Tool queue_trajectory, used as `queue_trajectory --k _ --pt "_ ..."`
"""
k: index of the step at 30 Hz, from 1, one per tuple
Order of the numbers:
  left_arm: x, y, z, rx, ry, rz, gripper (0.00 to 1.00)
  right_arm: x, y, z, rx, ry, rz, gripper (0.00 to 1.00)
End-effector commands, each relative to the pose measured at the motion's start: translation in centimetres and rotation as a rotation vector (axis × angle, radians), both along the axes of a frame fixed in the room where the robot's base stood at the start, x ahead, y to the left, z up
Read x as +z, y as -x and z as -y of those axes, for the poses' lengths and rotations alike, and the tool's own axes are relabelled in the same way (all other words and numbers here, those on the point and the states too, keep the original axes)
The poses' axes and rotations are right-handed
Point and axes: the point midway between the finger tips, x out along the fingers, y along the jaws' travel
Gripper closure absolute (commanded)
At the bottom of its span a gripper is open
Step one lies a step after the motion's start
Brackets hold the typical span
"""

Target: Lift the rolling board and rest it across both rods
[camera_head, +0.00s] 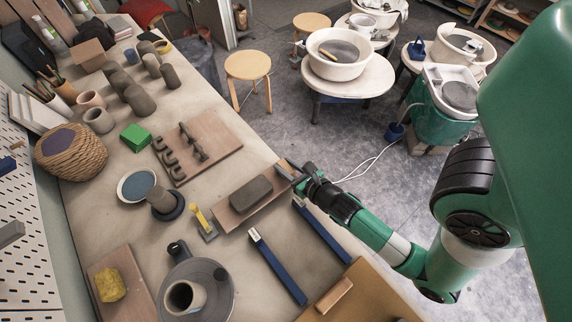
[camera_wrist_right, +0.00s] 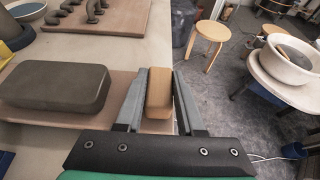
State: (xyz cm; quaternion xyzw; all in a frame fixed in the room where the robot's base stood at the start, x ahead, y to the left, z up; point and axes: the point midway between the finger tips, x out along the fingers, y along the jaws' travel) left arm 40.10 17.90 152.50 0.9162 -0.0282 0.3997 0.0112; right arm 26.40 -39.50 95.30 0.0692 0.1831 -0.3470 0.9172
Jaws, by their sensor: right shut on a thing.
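The rolling board (camera_head: 259,208) is a flat brown board with a dark grey clay block (camera_head: 251,193) on it. The block also shows in the right wrist view (camera_wrist_right: 52,86). My right gripper (camera_head: 293,178) is at the board's right end. In the wrist view its fingers (camera_wrist_right: 158,88) are shut on the tan wooden grip (camera_wrist_right: 159,93) at that end. I cannot tell whether the board touches the table. Two blue rods with pale ends, the near rod (camera_head: 279,268) and the far rod (camera_head: 322,230), lie on the table in front of the board. My left gripper is not in view.
A yellow-handled tool (camera_head: 203,224) stands by the board's left end. A brown board with clay coils (camera_head: 212,140) lies behind. A grey disc with a cup (camera_head: 213,275) sits front left. A tan panel (camera_head: 372,290) is at the front right. The table's right edge drops to the floor.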

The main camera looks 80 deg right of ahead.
Motion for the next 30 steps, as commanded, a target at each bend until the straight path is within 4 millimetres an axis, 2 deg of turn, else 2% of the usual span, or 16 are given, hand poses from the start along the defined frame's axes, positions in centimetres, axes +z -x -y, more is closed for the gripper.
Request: queue_trajectory --k 10,23,30 --pt "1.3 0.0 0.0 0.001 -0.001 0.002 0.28 1.1 -0.1 0.0 0.001 0.001 0.006 1.00" --pt "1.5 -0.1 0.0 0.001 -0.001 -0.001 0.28 1.3 -0.1 0.0 0.000 0.002 0.005 1.00" --pt "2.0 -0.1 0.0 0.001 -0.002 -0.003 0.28 2.9 -0.1 0.0 0.000 0.002 0.006 1.00"
